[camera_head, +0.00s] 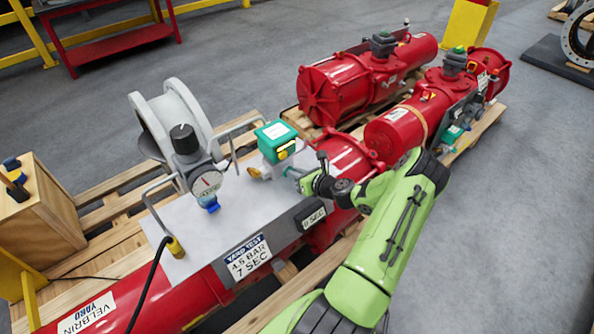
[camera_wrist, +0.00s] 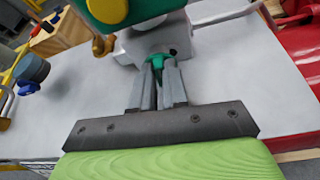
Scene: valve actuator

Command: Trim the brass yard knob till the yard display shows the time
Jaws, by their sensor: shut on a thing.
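A small brass knob (camera_head: 257,172) sits at the left of a grey block below a teal box (camera_head: 277,141) with a yellow part; the brass also shows in the wrist view (camera_wrist: 103,45). My gripper (camera_head: 302,176) is at the block's other side, apart from the brass knob. In the wrist view its fingers (camera_wrist: 158,72) are shut on a small green piece (camera_wrist: 158,61) at the grey block (camera_wrist: 153,40). The dark display (camera_head: 313,218) on the plate's front seems to read 0 SEC; its digit is small. A sign (camera_head: 248,258) reads YARD TEST, 4.5 BAR, 7 SEC.
A gauge (camera_head: 206,184) with a black knob (camera_head: 184,138) and a blue part stands on the grey plate, left of the teal box. Metal handles rise nearby. Red cylinders (camera_head: 345,90) lie behind my arm. A wooden box (camera_head: 35,215) stands at left.

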